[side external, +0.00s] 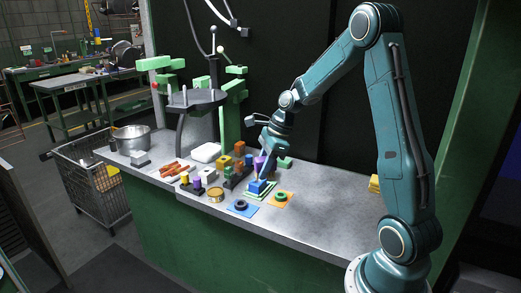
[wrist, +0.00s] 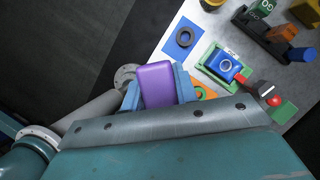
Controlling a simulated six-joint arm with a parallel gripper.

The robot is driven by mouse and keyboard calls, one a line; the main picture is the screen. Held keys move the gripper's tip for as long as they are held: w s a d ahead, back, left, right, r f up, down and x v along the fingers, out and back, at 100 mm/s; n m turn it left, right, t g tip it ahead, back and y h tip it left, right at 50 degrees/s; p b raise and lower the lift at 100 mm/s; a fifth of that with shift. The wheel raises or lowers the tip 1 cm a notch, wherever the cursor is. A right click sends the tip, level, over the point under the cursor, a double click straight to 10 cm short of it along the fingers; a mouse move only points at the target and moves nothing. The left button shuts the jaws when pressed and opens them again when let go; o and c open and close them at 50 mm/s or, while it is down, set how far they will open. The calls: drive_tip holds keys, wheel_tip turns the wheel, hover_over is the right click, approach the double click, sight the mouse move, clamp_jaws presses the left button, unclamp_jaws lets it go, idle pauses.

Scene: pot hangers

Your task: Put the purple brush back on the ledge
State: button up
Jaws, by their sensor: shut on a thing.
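The purple brush (wrist: 157,84) is between the two blue fingers of my gripper (wrist: 157,92) in the wrist view. My gripper is shut on it and hides its lower part. In the side view the purple brush (side external: 259,163) shows as a small patch at my gripper (side external: 263,166), above the table behind the blue block. A dark rack (side external: 229,184) with coloured blocks stands just left of my gripper; it also shows at the top right of the wrist view (wrist: 258,33). I cannot tell for sure whether this rack is the ledge.
A blue block (side external: 257,187) sits on a green tray (side external: 272,191). In front lie a blue mat (side external: 248,211) with a dark ring and an orange mat (side external: 289,201) with a green ring. A green-armed stand (side external: 181,128) rises behind left.

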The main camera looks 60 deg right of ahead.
wheel_tip(320, 180, down, 11)
drive_tip(key=shift+r, duration=0.2)
drive_tip(key=shift+f, duration=1.9)
drive_tip(key=shift+f, duration=0.15)
drive_tip(key=o, duration=0.9)
drive_tip(key=shift+o, duration=0.2)
drive_tip(key=shift+r, duration=0.2)
drive_tip(key=v, duration=1.2)
